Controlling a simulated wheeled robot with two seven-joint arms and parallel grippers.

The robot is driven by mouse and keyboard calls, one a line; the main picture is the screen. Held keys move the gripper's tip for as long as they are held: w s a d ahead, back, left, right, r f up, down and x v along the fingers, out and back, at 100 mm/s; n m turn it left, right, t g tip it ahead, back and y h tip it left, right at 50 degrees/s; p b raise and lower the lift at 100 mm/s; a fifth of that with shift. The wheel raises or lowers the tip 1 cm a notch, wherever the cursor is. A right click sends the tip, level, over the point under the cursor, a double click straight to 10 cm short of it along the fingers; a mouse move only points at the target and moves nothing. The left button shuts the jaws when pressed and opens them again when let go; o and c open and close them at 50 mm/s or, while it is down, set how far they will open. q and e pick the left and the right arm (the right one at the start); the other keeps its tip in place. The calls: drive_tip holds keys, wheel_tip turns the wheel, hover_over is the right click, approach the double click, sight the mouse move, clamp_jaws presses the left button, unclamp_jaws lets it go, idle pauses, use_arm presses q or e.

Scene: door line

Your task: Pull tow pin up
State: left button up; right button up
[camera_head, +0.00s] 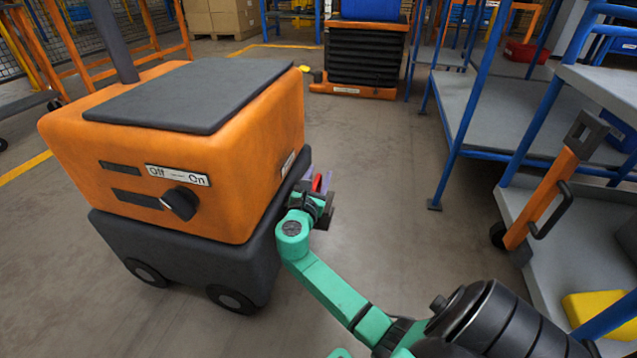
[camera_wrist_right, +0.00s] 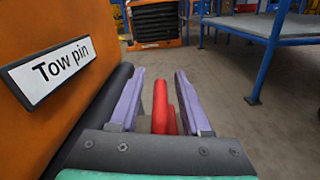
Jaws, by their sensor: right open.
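The tow pin (camera_wrist_right: 161,105) is red and stands at the end of the orange and dark grey tug (camera_head: 180,170). A "Tow pin" label (camera_wrist_right: 50,72) is on the orange side left of it in the right wrist view. My right gripper (camera_wrist_right: 160,100) is open, with one pale purple finger on each side of the pin. In the head view my right gripper (camera_head: 318,186) is at the tug's right end, and a bit of the red pin (camera_head: 317,182) shows there. The pin's lower part is hidden. My left gripper is not in view.
The tug has an Off/On knob (camera_head: 180,203) on its near side. Blue-framed grey shelving (camera_head: 480,110) stands to the right, with a yellow block (camera_head: 598,306) on a low deck. An orange and black lift unit (camera_head: 365,55) is behind. The floor between is clear.

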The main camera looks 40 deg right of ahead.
drive_tip(key=shift+d, duration=0.1)
clamp_jaws()
drive_tip(key=shift+r, duration=0.1)
idle(1.3)
